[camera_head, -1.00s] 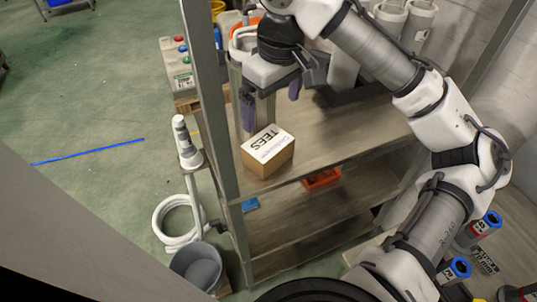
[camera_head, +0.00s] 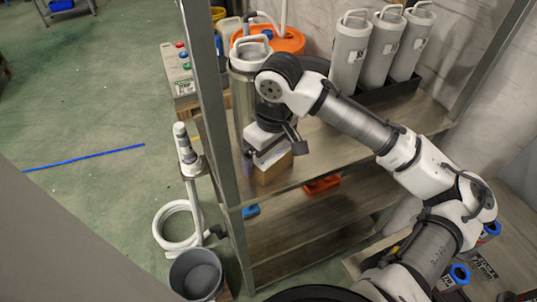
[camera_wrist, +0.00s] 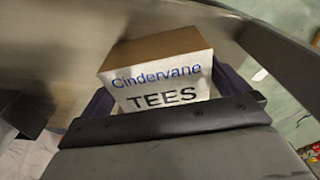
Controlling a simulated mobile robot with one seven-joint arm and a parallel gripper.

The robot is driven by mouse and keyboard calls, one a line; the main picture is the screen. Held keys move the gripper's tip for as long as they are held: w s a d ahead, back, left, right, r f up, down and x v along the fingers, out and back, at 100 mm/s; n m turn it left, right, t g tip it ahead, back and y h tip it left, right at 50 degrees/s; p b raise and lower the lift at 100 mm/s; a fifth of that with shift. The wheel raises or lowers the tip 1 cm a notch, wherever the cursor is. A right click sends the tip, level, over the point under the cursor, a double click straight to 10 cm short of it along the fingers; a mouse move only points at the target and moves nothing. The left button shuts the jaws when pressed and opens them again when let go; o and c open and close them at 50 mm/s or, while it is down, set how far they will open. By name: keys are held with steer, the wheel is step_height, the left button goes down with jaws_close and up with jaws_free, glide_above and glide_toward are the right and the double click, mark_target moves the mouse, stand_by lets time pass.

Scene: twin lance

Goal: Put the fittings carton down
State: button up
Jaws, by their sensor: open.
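The fittings carton (camera_head: 274,173) is a small brown box with a white label. It rests on the upper shelf board near the front post in the head view. In the wrist view the carton (camera_wrist: 158,72) shows its "Cindervane TEES" lettering. My gripper (camera_head: 270,152) is low over the carton, and its hand hides most of the box top in the head view. In the wrist view its dark purple fingers stand on either side of the carton, open. Whether a finger touches the box I cannot tell.
The shelf's upright post (camera_head: 215,110) stands just left of the carton. A metal cylinder (camera_head: 242,88) stands behind my gripper, and grey canisters (camera_head: 382,48) stand at the back. The shelf board (camera_head: 335,145) is bare to the right. An orange-red item (camera_head: 322,185) lies below.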

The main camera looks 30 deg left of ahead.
steer(key=shift+f, duration=0.45)
steer(key=shift+c, duration=0.3)
steer(key=shift+a, duration=0.1)
steer(key=c, duration=0.9)
steer(key=shift+c, duration=0.2)
steer(key=shift+r, duration=0.2)
